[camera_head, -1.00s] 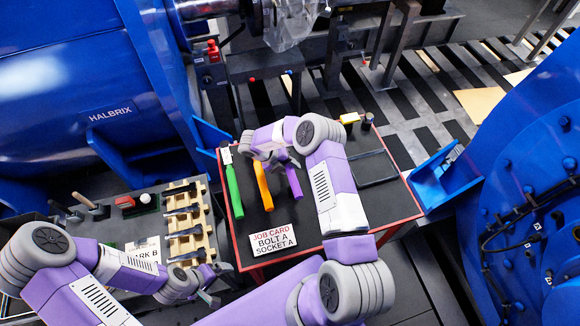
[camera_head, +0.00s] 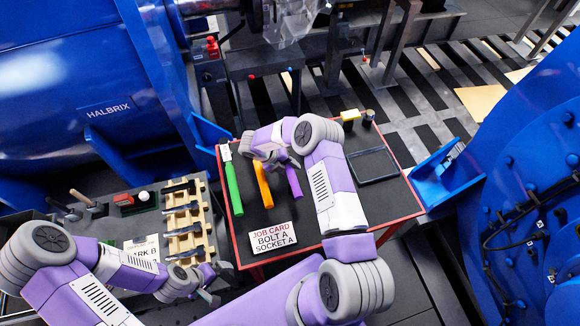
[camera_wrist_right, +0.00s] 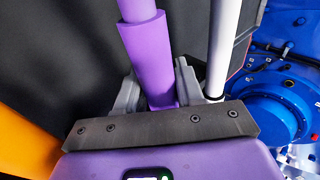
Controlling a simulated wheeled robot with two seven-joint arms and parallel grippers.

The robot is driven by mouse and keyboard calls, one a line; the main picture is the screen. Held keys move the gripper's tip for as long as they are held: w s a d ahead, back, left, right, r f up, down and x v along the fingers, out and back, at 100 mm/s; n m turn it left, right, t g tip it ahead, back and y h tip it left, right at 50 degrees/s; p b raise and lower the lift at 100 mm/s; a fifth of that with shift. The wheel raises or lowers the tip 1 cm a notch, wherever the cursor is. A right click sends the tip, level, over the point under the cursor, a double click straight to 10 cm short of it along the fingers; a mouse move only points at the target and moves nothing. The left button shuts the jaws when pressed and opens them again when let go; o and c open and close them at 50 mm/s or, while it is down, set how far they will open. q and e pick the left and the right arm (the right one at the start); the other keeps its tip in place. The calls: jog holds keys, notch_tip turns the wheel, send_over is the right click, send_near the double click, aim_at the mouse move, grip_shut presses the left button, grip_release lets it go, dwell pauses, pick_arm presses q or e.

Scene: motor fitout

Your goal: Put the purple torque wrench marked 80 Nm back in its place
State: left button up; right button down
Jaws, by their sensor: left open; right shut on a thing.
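The purple wrench (camera_head: 294,183) is at the red-edged dark table (camera_head: 398,207), beside an orange-handled tool (camera_head: 263,184) and a green-handled one (camera_head: 233,190). My right gripper (camera_head: 284,163) is shut on it. In the right wrist view the purple handle (camera_wrist_right: 149,52) runs up and away from between the fingers. I cannot tell whether the wrench touches the table. Its 80 Nm mark is not readable, and my right arm hides part of it. My left gripper (camera_head: 211,288) is open and empty, low beside the wooden rack (camera_head: 181,246).
A blue bracket (camera_head: 440,178) is right of the table. A pale rod (camera_wrist_right: 219,50) shows near the wrench.

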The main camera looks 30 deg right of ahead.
jog(key=shift+f, duration=0.2)
jog(key=c, duration=0.6)
grip_release()
jog(key=shift+c, duration=0.2)
jog(key=shift+f, duration=0.1)
jog(key=v, duration=0.7)
jog(key=shift+w+a+r, duration=0.1)
jog(key=shift+a+r, duration=0.1)
jog(key=shift+r, duration=0.1)
jog(key=shift+r, duration=0.1)
